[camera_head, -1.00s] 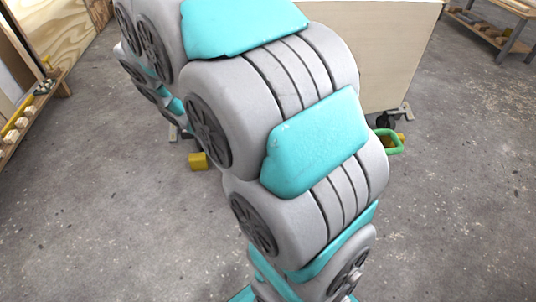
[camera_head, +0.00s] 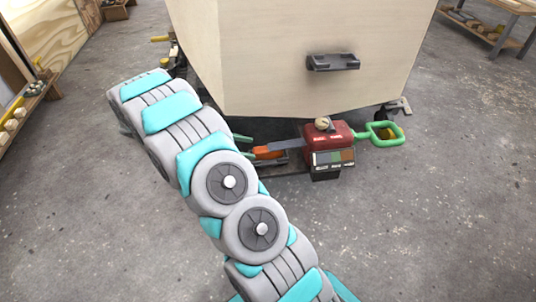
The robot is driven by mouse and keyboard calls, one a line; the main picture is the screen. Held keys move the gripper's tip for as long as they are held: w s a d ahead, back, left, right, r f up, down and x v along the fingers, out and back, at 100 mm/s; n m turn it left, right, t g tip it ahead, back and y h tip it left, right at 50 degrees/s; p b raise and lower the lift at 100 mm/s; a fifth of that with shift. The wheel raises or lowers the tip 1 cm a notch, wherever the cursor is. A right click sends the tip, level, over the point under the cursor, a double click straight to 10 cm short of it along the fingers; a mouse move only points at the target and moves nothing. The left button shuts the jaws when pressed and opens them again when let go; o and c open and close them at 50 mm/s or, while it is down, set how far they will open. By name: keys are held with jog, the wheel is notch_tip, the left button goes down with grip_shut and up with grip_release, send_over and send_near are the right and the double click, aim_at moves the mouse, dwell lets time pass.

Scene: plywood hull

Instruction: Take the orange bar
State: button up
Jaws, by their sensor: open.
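An orange bar-like piece (camera_head: 268,152) lies low under the front edge of the plywood hull, left of a red device. It looks joined to or lying against a grey strip, and its left end is close to or behind my arm. My arm runs from the bottom right up to the upper left, over the floor. My gripper is not visible in the head view; the far end of the arm is turned away.
The pale plywood hull (camera_head: 300,90) has a black handle (camera_head: 332,62). Below it sits the red device (camera_head: 328,140) with a gauge and a green loop handle (camera_head: 385,133). Wooden racks stand at left (camera_head: 20,115) and far right (camera_head: 490,25). The grey floor at right is clear.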

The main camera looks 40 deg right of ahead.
aim_at(267, 151)
jog(key=shift+s+d+f, duration=0.1)
jog(key=shift+d+f, duration=0.25)
jog(key=shift+d, duration=0.05)
jog(key=shift+w+b+x, duration=0.15)
jog(key=shift+b+x, duration=0.15)
jog(key=shift+x, duration=1.45)
jog(key=shift+w+b+x, duration=0.1)
jog(key=shift+b+x, duration=0.15)
jog(key=shift+x, duration=1.5)
jog(key=shift+f, duration=0.15)
grip_shut()
